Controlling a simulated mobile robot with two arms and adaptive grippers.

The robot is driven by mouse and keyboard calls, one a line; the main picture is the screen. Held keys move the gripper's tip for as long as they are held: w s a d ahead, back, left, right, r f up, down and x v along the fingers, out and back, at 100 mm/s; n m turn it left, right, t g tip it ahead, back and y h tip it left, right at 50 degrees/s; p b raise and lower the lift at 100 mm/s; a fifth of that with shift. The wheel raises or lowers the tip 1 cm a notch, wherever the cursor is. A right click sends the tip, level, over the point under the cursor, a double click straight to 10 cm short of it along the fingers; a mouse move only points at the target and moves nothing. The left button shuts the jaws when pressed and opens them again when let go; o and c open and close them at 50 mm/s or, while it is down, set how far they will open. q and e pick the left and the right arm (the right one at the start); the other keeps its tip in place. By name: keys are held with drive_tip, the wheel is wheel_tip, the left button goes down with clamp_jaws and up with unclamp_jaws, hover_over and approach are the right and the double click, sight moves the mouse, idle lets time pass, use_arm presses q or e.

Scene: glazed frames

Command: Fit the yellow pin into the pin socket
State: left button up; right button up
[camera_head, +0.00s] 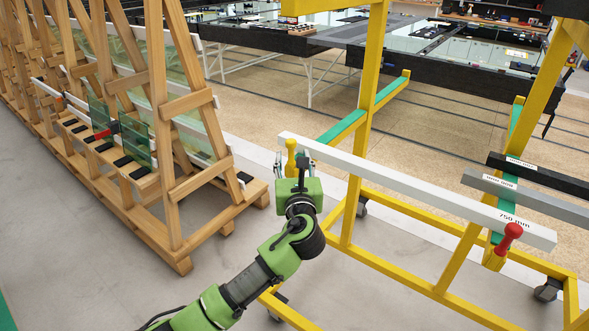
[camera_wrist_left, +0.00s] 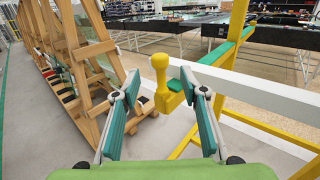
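The yellow pin (camera_head: 291,152) stands upright at the near end of a yellow rack arm with a green pad, at the left end of the white bar. It also shows in the left wrist view (camera_wrist_left: 160,75). A yellow block under the pin (camera_wrist_left: 164,101) looks like its socket; I cannot tell how deep the pin sits. My left gripper (camera_wrist_left: 162,97) is open, its two green-padded fingers wide apart, with the pin in the gap between them beyond the palm. In the head view, the gripper (camera_head: 292,166) partly hides the pin's lower part. My right gripper is not in view.
A wooden glass rack (camera_head: 165,120) stands left. Bare floor lies between.

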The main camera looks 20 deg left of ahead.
use_arm(q)
drive_tip(key=shift+v, duration=2.25)
wheel_tip(320, 180, down, 25)
drive_tip(key=s+a+n+g+h+b, duration=0.1)
drive_tip(key=s+n+g+h+b, duration=0.1)
drive_tip(key=n+g, duration=0.25)
drive_tip(key=s+a+f+n+g+h, duration=0.1)
drive_tip(key=s+f+n+g, duration=0.15)
drive_tip(key=s+f, duration=0.65)
drive_tip(key=s+a+f+n+g+h, duration=0.1)
drive_tip(key=s+f+n+g, duration=0.2)
drive_tip(key=f, duration=1.1)
drive_tip(key=s+f+n+g+b, duration=0.1)
drive_tip(key=s+f+n, duration=0.5)
drive_tip(key=s, duration=0.8)
drive_tip(key=s+a+f+n+g+h+b, duration=0.1)
drive_tip(key=s+f+n+g, duration=0.2)
drive_tip(key=s+f+n, duration=0.3)
drive_tip(key=s+a+f+n+g+h+b, duration=0.1)
drive_tip(key=s+f+n, duration=0.6)
drive_tip(key=s+f, duration=0.7)
drive_tip(key=s, duration=1)
drive_tip(key=shift+g, duration=0.4)
drive_tip(key=shift+s+a, duration=0.1)
drive_tip(key=shift+s, duration=0.05)
